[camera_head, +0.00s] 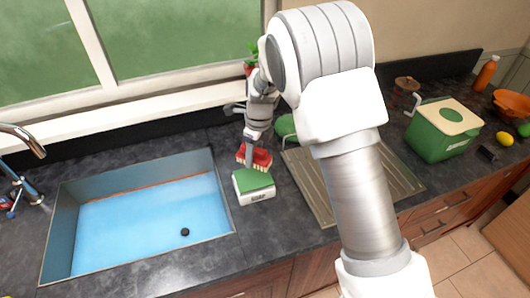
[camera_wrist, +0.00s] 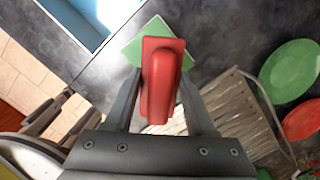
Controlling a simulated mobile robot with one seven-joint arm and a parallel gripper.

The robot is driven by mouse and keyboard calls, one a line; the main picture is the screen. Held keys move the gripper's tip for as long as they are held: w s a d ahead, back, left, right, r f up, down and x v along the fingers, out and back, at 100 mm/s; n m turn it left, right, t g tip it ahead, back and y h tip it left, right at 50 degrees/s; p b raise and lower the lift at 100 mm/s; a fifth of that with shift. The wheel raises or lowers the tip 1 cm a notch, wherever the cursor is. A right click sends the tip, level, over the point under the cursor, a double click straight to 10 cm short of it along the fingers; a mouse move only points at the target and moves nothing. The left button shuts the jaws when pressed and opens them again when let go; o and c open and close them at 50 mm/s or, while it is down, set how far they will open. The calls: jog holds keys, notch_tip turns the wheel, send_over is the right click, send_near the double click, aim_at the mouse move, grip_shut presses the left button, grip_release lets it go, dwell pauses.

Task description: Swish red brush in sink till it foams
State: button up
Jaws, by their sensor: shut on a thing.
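The red brush (camera_head: 262,158) is held in my gripper (camera_head: 249,150) above the counter, just right of the sink (camera_head: 226,190). In the wrist view the brush's red back (camera_wrist: 163,78) lies between the two fingers, which are shut on it; its bristle side is mostly hidden there. The sink holds flat-looking light-blue water, with a small dark round spot near its front right. A corner of the sink also shows at the top left of the wrist view (camera_wrist: 88,22). The brush is outside the sink.
A white box with a green top (camera_head: 253,183) stands on the counter just below the brush. A slatted drying rack (camera_head: 300,176) is right of it, with green (camera_wrist: 290,70) and red (camera_wrist: 304,119) plates beside it. A tap (camera_head: 22,140) stands left of the sink.

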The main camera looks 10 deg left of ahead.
aim_at(252, 177)
jog(key=shift+a+f, duration=0.25)
jog(key=shift+a, duration=0.1)
jog(key=shift+f+b, duration=2.05)
jog(key=shift+f, duration=0.75)
jog(key=shift+f+b, duration=0.65)
jog(key=shift+f, duration=0.55)
dwell(0.3)
jog(key=shift+r, duration=0.1)
jog(key=shift+r+p, duration=2.55)
jog(key=shift+r, duration=1)
jog(key=shift+f, duration=0.1)
